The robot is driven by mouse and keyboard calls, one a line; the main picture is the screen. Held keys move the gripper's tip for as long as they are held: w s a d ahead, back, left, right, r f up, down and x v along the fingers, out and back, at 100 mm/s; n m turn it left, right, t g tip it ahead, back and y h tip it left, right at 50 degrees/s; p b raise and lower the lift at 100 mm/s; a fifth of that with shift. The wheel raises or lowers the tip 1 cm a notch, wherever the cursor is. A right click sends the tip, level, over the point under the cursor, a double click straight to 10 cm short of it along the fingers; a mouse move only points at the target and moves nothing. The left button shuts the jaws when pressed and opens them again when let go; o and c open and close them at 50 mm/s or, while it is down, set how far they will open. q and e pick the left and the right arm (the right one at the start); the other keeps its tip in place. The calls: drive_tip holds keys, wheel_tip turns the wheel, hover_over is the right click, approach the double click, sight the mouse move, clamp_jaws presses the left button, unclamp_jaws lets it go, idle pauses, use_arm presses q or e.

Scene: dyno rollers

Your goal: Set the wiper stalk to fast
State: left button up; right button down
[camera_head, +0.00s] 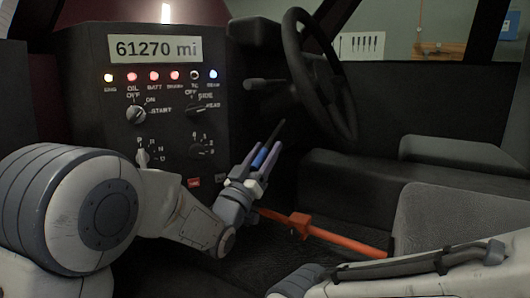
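A dark stalk (266,85) sticks out to the left of the steering column, behind the steering wheel (318,75). Its end points at the dash panel. No setting marks for it are readable, and any stalk on the far side of the wheel is hidden. My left gripper (267,145) is below the stalk and apart from it, pointing up and to the right. Its two fingers stand apart, with a thin blue and dark rod (261,157) between them; whether they grip it is unclear. My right arm crosses the lower right; its gripper does not show.
The dash panel (180,118) at left carries an odometer display reading 61270 mi (155,48), a row of lamps, and several knobs. An orange-red bar (340,240) crosses the dark floor. A grey seat (445,215) is at right. Space between gripper and stalk looks clear.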

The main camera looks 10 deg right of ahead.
use_arm(q)
drive_tip(key=shift+s+a+f, duration=0.2)
drive_tip(key=shift+s+a, duration=0.1)
drive_tip(key=shift+s, duration=0.05)
drive_tip(key=p+v, duration=0.2)
drive_tip(key=v, duration=0.7)
drive_tip(key=shift+s+a+f, duration=0.1)
drive_tip(key=shift+s+f, duration=0.05)
